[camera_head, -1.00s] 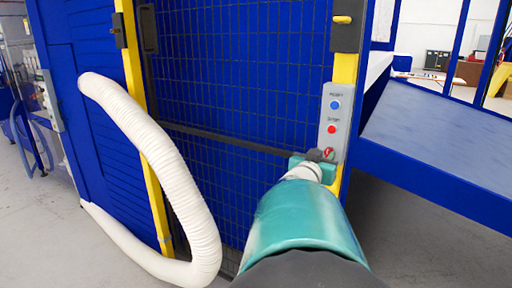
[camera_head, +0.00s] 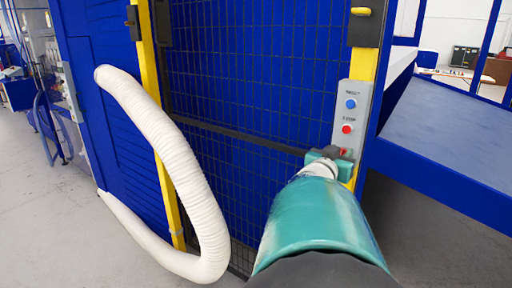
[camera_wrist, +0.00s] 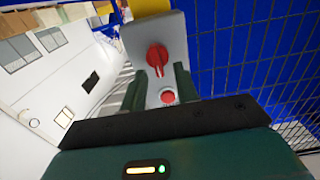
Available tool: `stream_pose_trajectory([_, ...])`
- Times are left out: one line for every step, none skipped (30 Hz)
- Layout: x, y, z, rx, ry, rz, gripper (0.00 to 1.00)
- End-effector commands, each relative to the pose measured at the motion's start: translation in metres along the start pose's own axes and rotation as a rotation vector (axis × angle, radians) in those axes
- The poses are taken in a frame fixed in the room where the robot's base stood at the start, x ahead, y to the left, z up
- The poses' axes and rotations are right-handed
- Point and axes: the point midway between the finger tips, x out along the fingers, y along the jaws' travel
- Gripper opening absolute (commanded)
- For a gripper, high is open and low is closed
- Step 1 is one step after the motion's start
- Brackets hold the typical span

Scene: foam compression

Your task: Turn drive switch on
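A grey control box (camera_head: 352,112) is fixed to the yellow post, with a blue button (camera_head: 351,104) above a red button (camera_head: 347,129). A red rotary switch (camera_head: 346,153) sits at its lower end, partly hidden behind my gripper (camera_head: 329,154). In the wrist view, which is turned over, the red switch (camera_wrist: 157,56) is at the top and the red button (camera_wrist: 168,97) below it. My gripper (camera_wrist: 160,76) is open there, its two dark green fingers apart. The switch is just past the fingertips, between their lines. I cannot tell whether they touch it.
A mesh gate (camera_head: 250,90) in a yellow frame stands left of the box. A thick white hose (camera_head: 175,160) curves from the blue cabinet to the floor. A blue sloped conveyor (camera_head: 445,135) lies close on the right. Grey floor (camera_head: 60,220) is open at the left.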

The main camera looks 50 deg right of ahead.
Motion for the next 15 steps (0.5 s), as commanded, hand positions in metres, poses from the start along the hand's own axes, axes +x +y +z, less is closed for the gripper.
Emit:
stream_pose_trajectory([-0.0004, -0.0002, -0.0001, 0.000, 0.000, 0.000, 0.31])
stream_pose_trajectory([-0.0005, -0.0002, -0.0001, 0.000, 0.000, 0.000, 0.31])
stream_pose_trajectory([-0.0007, -0.0003, -0.0002, 0.000, 0.000, 0.000, 0.29])
stream_pose_trajectory([-0.0007, -0.0003, -0.0002, 0.000, 0.000, 0.000, 0.23])
stream_pose_trajectory([-0.0006, -0.0003, -0.0002, 0.000, 0.000, 0.000, 0.17])
stream_pose_trajectory([-0.0006, -0.0003, -0.0002, 0.000, 0.000, 0.000, 0.09])
stream_pose_trajectory([-0.0005, -0.0003, -0.0002, 0.000, 0.000, 0.000, 0.03])
stream_pose_trajectory([-0.0004, -0.0003, -0.0002, 0.000, 0.000, 0.000, 0.00])
stream_pose_trajectory([-0.0002, -0.0003, -0.0002, 0.000, 0.000, 0.000, 0.00])
stream_pose_trajectory([-0.0001, -0.0002, -0.0002, 0.000, 0.000, -0.001, 0.00])
stream_pose_trajectory([0.0000, -0.0003, -0.0002, 0.000, 0.000, -0.001, 0.00])
stream_pose_trajectory([0.0002, -0.0002, -0.0002, 0.001, 0.000, -0.001, 0.00])
stream_pose_trajectory([0.0004, -0.0002, -0.0002, 0.001, 0.000, -0.001, 0.00])
stream_pose_trajectory([0.0005, -0.0003, -0.0002, 0.003, 0.000, -0.001, 0.00])
stream_pose_trajectory([0.0007, -0.0003, -0.0002, 0.005, 0.000, -0.001, 0.00])
